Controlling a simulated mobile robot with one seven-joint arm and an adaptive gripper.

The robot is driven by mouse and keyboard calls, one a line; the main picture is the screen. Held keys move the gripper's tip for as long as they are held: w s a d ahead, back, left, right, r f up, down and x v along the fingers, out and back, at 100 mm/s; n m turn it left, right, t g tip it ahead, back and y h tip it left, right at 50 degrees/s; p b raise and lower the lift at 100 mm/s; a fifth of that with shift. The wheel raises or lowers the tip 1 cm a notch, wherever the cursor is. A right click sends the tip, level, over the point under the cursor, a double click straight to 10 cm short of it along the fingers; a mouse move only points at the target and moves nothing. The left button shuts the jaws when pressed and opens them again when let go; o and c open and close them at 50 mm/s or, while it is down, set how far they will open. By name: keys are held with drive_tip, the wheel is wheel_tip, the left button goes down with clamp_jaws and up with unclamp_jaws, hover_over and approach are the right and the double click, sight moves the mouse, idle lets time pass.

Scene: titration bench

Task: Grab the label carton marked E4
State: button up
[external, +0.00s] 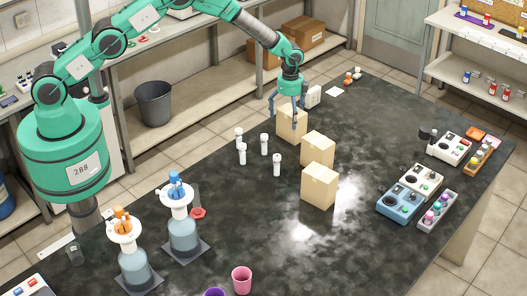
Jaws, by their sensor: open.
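Three plain tan cartons stand in a row on the dark bench in the external view. The far carton (289,128) is under my gripper (287,112). The middle carton (318,147) and the near carton (319,187) stand closer to the camera. No E4 marking can be read on any of them from here, so I cannot tell which one is E4. My gripper is open and points down, with its blue fingers at the top of the far carton. Whether the fingers touch it is not clear.
Several white capped bottles (264,144) stand left of the cartons. A small white box (313,96) stands just behind my gripper. Two glass dispensers (183,237) are at the front left. Instruments (421,178) line the right edge. The bench's middle right is clear.

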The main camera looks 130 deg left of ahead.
sight(287, 128)
drive_tip(key=shift+f, duration=0.2)
idle(0.3)
drive_tip(key=shift+f+p, duration=0.4)
drive_tip(key=shift+f, duration=2.05)
drive_tip(key=shift+c, duration=0.3)
drive_tip(key=c, duration=1.4)
drive_tip(key=shift+r, duration=0.15)
drive_tip(key=shift+r+b, duration=0.45)
drive_tip(key=shift+r, duration=4.4)
